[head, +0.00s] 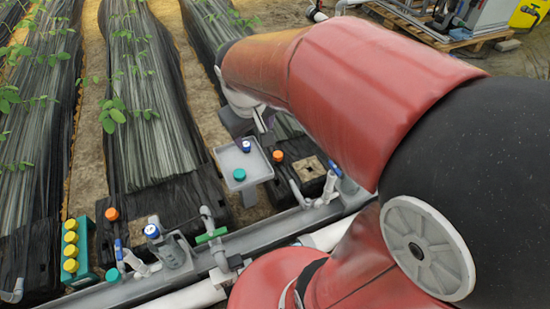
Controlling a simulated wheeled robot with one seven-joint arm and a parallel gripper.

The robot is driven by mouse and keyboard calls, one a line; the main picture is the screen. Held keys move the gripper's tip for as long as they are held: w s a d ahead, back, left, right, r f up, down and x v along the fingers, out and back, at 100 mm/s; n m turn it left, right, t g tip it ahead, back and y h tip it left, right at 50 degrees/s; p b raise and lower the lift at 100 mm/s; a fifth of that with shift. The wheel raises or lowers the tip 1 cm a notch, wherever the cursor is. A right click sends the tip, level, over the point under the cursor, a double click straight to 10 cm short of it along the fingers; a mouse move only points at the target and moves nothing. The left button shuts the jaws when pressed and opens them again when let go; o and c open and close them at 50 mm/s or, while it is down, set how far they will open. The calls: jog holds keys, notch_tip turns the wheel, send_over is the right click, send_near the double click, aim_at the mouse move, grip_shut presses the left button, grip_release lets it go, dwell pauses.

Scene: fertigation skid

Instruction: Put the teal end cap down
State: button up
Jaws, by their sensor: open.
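A teal end cap (239,174) sits on the near left part of a small grey tray (259,172). A cap with a blue top (246,146) also sits on this tray, farther back. My gripper (264,134) is at the end of my arm, above the back edge of the tray and beyond the teal cap. It is open and apart from the teal cap, and I see nothing held in it. My arm hides part of the gripper. Another teal piece (113,275) is by the pipework at the lower left.
An orange cap (278,155) is just right of the tray, and another orange cap (112,214) is at left. A teal rack (89,246) holds several yellow caps. A grey rail (265,230) with pipes and valves runs along the front. Plant rows lie behind.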

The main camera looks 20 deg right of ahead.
jog(key=s+r+m+t+y, duration=0.1)
jog(key=s+r+m+t, duration=0.1)
jog(key=s, duration=1)
jog(key=shift+s+a+r+y, duration=0.25)
jog(key=shift+s+r+y, duration=0.05)
jog(key=shift+r, duration=0.55)
